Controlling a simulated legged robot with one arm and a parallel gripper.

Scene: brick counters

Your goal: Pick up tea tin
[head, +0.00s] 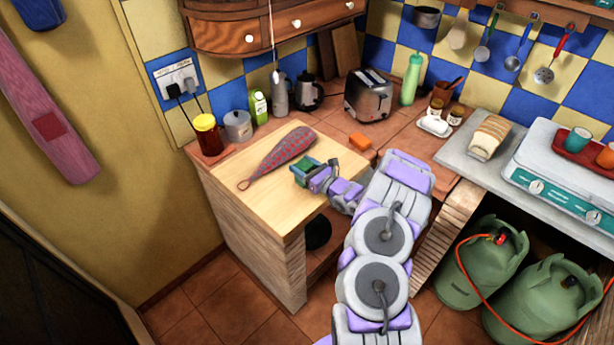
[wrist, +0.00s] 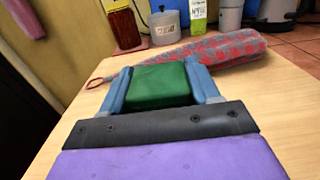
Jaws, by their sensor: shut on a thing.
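The tea tin is a green box-shaped tin (wrist: 158,86) between the two blue fingers of my gripper (wrist: 160,90) in the wrist view. My gripper is shut on it, with a finger against each side. In the head view the gripper (head: 306,172) is over the wooden counter top, and a little of the green tin (head: 304,167) shows between the fingers. I cannot tell whether the tin touches the wood or is just above it. Its lower part is hidden by my gripper.
A red and grey patterned umbrella-like bundle (head: 278,157) lies just behind the tin, also seen in the wrist view (wrist: 205,52). A red-brown jar (head: 208,134), a grey canister (head: 238,126) and a carton (head: 258,107) stand at the back. An orange block (head: 360,141) lies right. The front wood is clear.

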